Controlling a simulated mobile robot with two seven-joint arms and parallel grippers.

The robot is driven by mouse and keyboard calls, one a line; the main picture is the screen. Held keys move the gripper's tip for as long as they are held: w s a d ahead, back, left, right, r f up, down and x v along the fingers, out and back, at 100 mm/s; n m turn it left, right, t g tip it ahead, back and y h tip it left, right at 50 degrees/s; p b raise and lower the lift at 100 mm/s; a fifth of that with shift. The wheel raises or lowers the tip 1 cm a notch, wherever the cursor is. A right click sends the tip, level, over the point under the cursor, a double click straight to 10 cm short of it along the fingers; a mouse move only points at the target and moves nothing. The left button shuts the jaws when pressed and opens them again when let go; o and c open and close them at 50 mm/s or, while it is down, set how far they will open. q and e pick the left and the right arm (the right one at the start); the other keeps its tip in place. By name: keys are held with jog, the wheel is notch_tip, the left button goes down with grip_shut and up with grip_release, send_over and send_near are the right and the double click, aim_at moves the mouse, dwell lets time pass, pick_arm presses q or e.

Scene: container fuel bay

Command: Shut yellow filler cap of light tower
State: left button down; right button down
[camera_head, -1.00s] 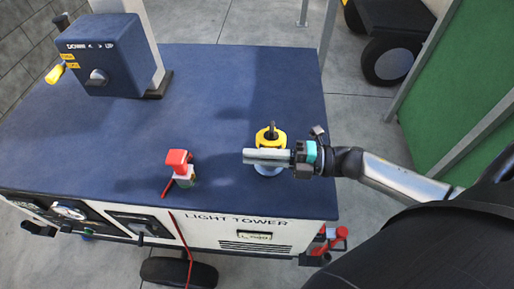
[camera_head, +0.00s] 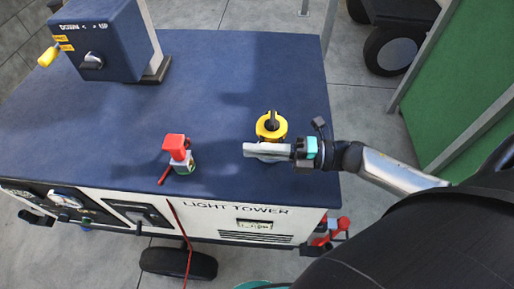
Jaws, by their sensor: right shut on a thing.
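The yellow filler cap (camera_head: 271,124) with its dark raised tab sits near the right front of the blue top of the light tower (camera_head: 220,65). My right gripper (camera_head: 265,151) comes in from the right, with its grey fingers level across the near side of the cap. The fingers are shut on the cap and hide its lower part and most of the neck below. Whether the cap sits fully down on the neck cannot be seen. My left gripper is not in view.
A red-topped switch (camera_head: 177,153) stands left of the cap. A blue winch box (camera_head: 103,41) with a yellow handle (camera_head: 48,56) stands at the back left. A green panel (camera_head: 460,90) and a wheel (camera_head: 392,54) are at the right. A teal object (camera_head: 262,285) is cut off below.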

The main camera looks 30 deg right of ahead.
jog(key=c, duration=0.9)
grip_release()
jog(key=shift+f, duration=0.1)
jog(key=b+v, duration=0.1)
jog(key=v, duration=1.4)
jog(key=shift+s+d+b, duration=0.1)
jog(key=shift+s+b, duration=0.05)
jog(key=shift+b, duration=0.2)
